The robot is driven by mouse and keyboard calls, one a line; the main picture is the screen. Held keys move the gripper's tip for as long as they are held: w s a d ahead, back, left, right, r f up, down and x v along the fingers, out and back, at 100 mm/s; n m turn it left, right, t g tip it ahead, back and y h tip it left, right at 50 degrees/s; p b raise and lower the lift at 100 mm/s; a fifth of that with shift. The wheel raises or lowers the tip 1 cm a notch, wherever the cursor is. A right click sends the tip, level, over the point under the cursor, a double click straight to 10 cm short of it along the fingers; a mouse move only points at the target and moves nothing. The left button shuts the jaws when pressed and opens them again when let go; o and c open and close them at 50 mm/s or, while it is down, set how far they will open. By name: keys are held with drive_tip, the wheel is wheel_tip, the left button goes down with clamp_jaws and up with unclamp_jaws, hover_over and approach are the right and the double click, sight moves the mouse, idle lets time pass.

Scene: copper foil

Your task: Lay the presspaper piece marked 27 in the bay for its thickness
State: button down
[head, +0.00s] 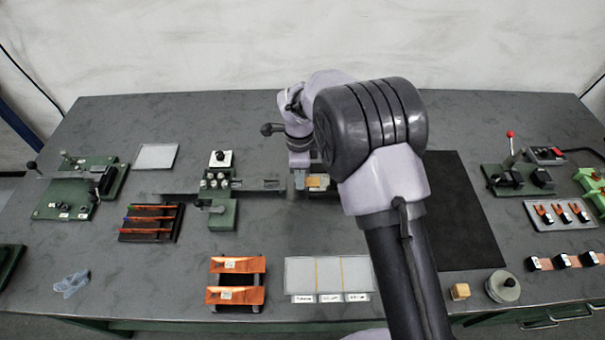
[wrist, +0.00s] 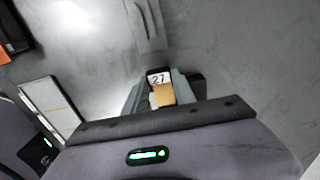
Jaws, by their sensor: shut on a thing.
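The presspaper piece marked 27 (wrist: 162,94) is tan with a white label and sits between the fingers of my gripper (wrist: 165,92) in the wrist view. My gripper is shut on it. In the head view a tan piece (head: 317,182) shows low at the end of my arm, beside the dark forearm. I cannot tell whether it touches the bench. The tray with three bays (head: 300,274) lies at the front middle, nearer the camera than my gripper. Thin yellow lines divide it. Its front labels are too small to read. The tray also shows at the left in the wrist view (wrist: 47,105).
A green fixture with a dark rail (head: 222,213) stands left of my gripper. A rack with copper strips (head: 236,264) stands just left of the tray. A dark mat (head: 465,220) lies right of my arm. A small tan block (head: 460,291) and a round weight (head: 503,287) stand at front right.

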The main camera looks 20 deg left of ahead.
drive_tip(key=shift+r+p, duration=2.1)
drive_tip(key=shift+r, duration=1.45)
